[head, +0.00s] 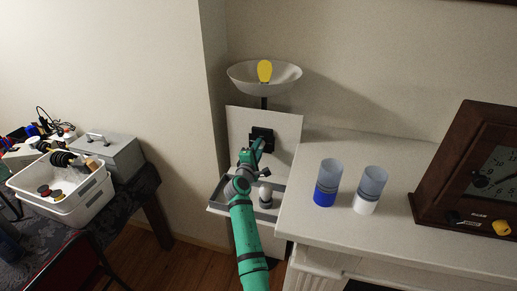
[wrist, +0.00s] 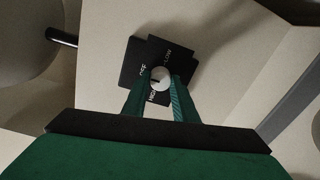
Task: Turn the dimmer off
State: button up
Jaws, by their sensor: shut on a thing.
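The dimmer is a black plate (head: 262,132) on a pale upright panel (head: 285,125), and it shows close up in the wrist view (wrist: 136,58). White lettering on it reads OFF and LOW, with a third label that is partly covered. A round pale knob (wrist: 160,77) is at its middle. My gripper (head: 258,145) reaches up to the plate, its two green fingers shut on the knob from either side in the wrist view (wrist: 160,88). A yellow bulb (head: 264,71) stands in a white bowl lamp (head: 240,77) above the panel.
A grey tray (head: 218,194) with a light bulb (head: 265,193) lies below the panel. On the white mantel (head: 320,238) at right stand a blue-bottomed cup (head: 326,194), a white-bottomed cup (head: 366,205) and a brown clock (head: 455,165). A white bin (head: 65,205) is at left.

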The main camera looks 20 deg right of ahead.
aim_at(261, 146)
dwell(0.4)
jog(key=o, duration=1)
jog(key=shift+o, duration=0.2)
jog(key=shift+w, duration=0.1)
jog(key=v, duration=0.4)
jog(key=shift+s, duration=0.5)
jog(key=v, duration=0.6)
jog(key=shift+a, duration=0.2)
jog(key=shift+w, duration=0.15)
jog(key=shift+w, duration=0.1)
